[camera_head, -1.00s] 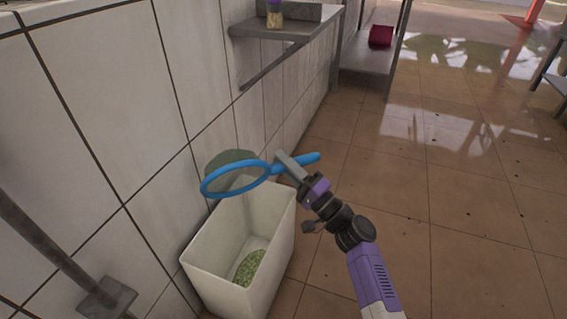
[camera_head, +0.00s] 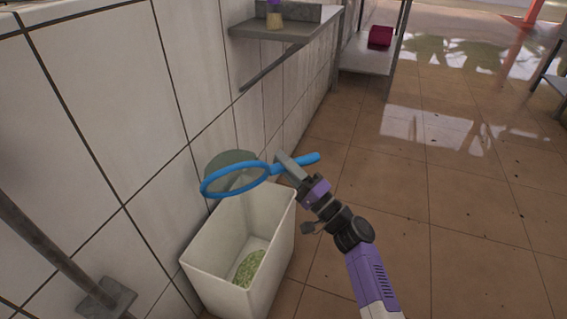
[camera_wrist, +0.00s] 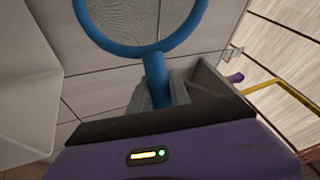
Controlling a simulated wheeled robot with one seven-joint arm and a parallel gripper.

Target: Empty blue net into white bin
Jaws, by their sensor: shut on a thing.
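The blue net (camera_head: 236,180) has a round blue hoop, a grey-green mesh bag and a blue handle. It is over the back of the white bin (camera_head: 216,268), with the mesh bag bulging above the hoop toward the wall. My gripper (camera_head: 281,168) is shut on the handle. The wrist view also shows the gripper (camera_wrist: 160,92) around the blue handle, with the hoop of the net (camera_wrist: 142,48) beyond it. Inside the bin a green clump (camera_head: 249,268) lies on the floor. The net's mesh looks empty, though its far side is hidden.
A tiled wall stands close behind the bin on the left. A red item (camera_head: 380,37) sits on a low shelf farther back. The tiled floor at right is open.

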